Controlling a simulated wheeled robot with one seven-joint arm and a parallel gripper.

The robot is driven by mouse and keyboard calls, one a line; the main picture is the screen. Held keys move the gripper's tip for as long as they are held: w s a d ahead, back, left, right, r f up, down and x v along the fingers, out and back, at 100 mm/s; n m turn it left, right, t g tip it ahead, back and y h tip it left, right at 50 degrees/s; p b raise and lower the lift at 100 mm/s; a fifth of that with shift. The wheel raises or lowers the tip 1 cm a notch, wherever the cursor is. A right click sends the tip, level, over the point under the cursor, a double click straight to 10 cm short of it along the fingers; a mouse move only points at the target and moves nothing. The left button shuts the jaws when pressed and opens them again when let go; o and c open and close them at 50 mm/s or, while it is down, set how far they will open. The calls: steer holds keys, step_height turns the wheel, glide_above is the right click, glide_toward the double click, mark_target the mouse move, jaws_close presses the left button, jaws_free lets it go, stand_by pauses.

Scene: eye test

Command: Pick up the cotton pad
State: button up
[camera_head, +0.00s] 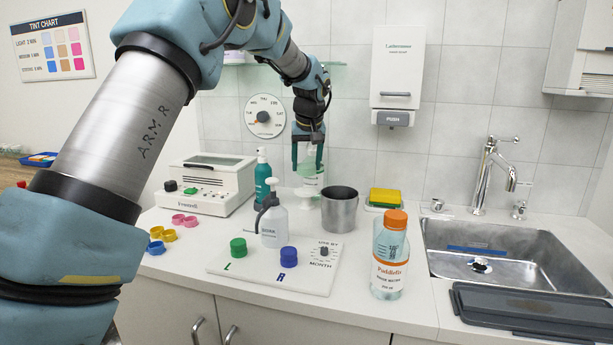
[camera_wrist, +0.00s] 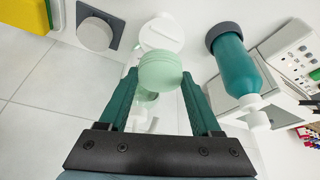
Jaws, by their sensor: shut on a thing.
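My gripper (camera_head: 309,165) points down over the back of the counter, behind the metal cup. In the wrist view my gripper (camera_wrist: 160,80) has its two teal fingers closed on a pale green, rounded, faintly banded thing (camera_wrist: 160,69). This thing may be the cotton pad; I cannot tell for sure. A white round shape (camera_wrist: 162,31) lies beyond the held thing in the wrist view.
A teal pump bottle (camera_head: 262,180) and the metal cup (camera_head: 340,212) stand close on either side. A grey-white pump bottle (camera_head: 273,225), a board with knobs (camera_head: 300,280), an orange-capped bottle (camera_head: 390,265) and a yellow sponge (camera_head: 386,196) are nearby. The sink (camera_head: 500,245) is right.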

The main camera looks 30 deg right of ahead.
steer(key=shift+v, duration=1.1)
steer(key=s+a+b, duration=0.2)
steer(key=s+a, duration=0.1)
steer(key=s, duration=0.5)
steer(key=s+a+b, duration=0.3)
steer(key=s, duration=0.5)
steer(key=o, duration=0.8)
steer(key=c, duration=0.6)
steer(key=shift+o, duration=0.2)
